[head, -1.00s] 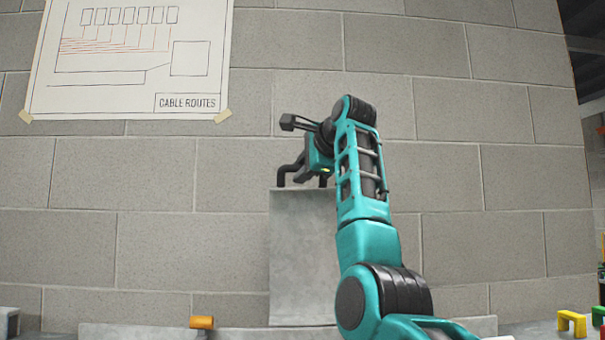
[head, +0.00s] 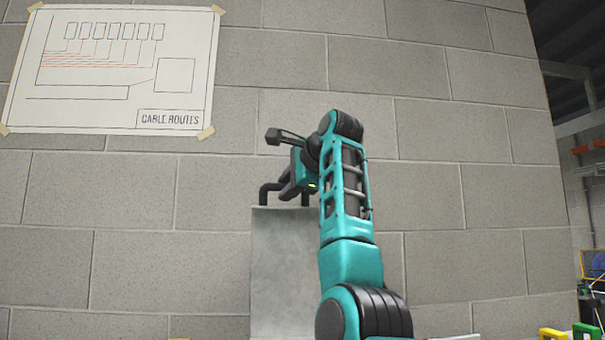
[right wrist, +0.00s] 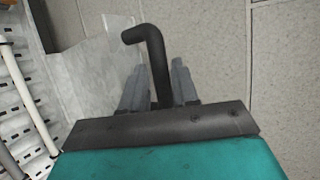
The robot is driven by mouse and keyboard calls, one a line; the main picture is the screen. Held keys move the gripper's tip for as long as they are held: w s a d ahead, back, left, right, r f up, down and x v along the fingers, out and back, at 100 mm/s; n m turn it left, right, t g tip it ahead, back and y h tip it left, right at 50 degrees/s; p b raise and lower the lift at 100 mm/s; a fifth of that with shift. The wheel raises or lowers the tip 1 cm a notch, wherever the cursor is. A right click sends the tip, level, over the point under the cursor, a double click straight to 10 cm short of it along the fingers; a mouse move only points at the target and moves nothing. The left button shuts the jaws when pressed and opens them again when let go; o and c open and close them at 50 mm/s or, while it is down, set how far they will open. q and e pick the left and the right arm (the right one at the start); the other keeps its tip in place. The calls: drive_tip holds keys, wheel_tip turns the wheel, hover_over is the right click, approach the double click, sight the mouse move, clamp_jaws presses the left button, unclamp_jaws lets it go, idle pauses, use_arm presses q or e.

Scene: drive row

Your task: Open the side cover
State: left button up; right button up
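A flat grey metal panel (head: 285,270), which looks like the side cover, stands upright in front of the block wall in the head view. A bent black handle (head: 270,190) rises at its top edge. My right gripper (head: 297,190) is at that handle, and its fingers are partly hidden in the head view. In the right wrist view, the black handle (right wrist: 153,55) passes between the two grey fingers (right wrist: 160,88), which sit close against it on both sides. The panel (right wrist: 100,70) also shows there. My left gripper is out of view.
A block wall (head: 430,190) fills the background, with a cable routes sheet (head: 110,70) taped up at the upper left. Yellow and green pieces (head: 585,332) show at the lower right edge. White rails (right wrist: 20,90) lie at the left of the right wrist view.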

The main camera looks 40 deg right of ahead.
drive_tip(key=b+v, duration=0.2)
drive_tip(key=v, duration=0.9)
drive_tip(key=shift+s, duration=0.25)
